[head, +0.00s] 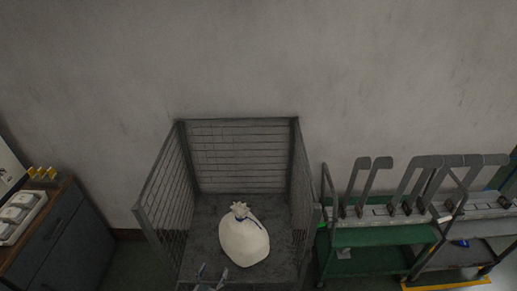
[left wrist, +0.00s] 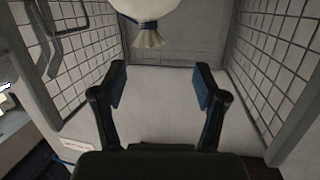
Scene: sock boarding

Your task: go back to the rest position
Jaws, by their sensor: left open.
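My left gripper (head: 212,277) shows at the bottom of the head view, at the front of the wire cage cart (head: 297,150). In the left wrist view the gripper (left wrist: 160,84) has its two fingers spread wide with nothing between them. A white tied sack (head: 244,241) stands on the cart's floor, to the right of the gripper and apart from it. The sack's gathered neck with a dark blue tie (left wrist: 149,24) shows beyond the fingertips in the left wrist view. My right gripper is in neither view.
Mesh walls rise at the cart's back and sides. Green trolleys (head: 376,236) with several grey upright boarding forms (head: 375,176) stand to the right. A dark cabinet (head: 62,245) with a white tray (head: 20,214) stands at the left. A bare grey wall is behind.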

